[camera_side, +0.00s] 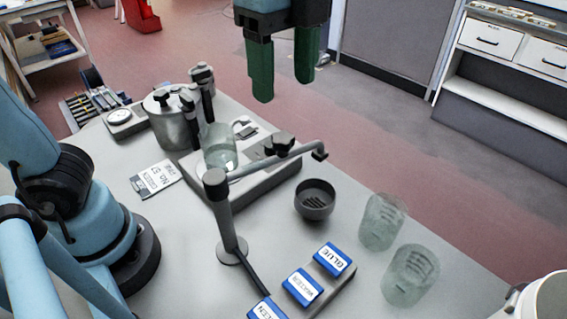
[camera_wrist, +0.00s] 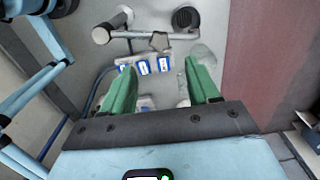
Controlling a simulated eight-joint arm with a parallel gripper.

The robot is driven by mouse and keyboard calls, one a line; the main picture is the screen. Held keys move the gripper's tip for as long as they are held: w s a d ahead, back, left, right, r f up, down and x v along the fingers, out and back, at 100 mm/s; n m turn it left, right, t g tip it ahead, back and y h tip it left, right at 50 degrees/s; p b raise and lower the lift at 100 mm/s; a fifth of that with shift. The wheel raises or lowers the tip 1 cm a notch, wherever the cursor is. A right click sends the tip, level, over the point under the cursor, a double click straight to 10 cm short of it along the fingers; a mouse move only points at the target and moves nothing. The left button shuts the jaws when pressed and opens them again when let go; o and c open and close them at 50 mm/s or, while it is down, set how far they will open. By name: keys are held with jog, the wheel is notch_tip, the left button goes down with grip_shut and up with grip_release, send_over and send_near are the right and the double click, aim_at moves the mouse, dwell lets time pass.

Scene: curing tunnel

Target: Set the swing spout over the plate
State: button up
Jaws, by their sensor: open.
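The swing spout is a grey post (camera_side: 226,215) on a round foot with a thin arm (camera_side: 262,164) at its top. The arm reaches right and back, ending in a downturned tip (camera_side: 320,152) near the dark round cup (camera_side: 315,202); it also shows in the wrist view (camera_wrist: 145,34).
Two cloudy glasses (camera_side: 381,222) (camera_side: 410,275) stand at the right. Blue labelled blocks (camera_side: 303,286) sit in a row at the front. A metal pot (camera_side: 170,125) and a dial (camera_side: 119,116) stand at the back left. A label card (camera_side: 157,178) lies left of the plate.

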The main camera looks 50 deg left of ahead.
aim_at(284, 138)
notch_tip(284, 138, down, 9)
jog(key=shift+r, duration=0.2)
jog(key=shift+c, duration=0.2)
grip_shut()
dwell(0.4)
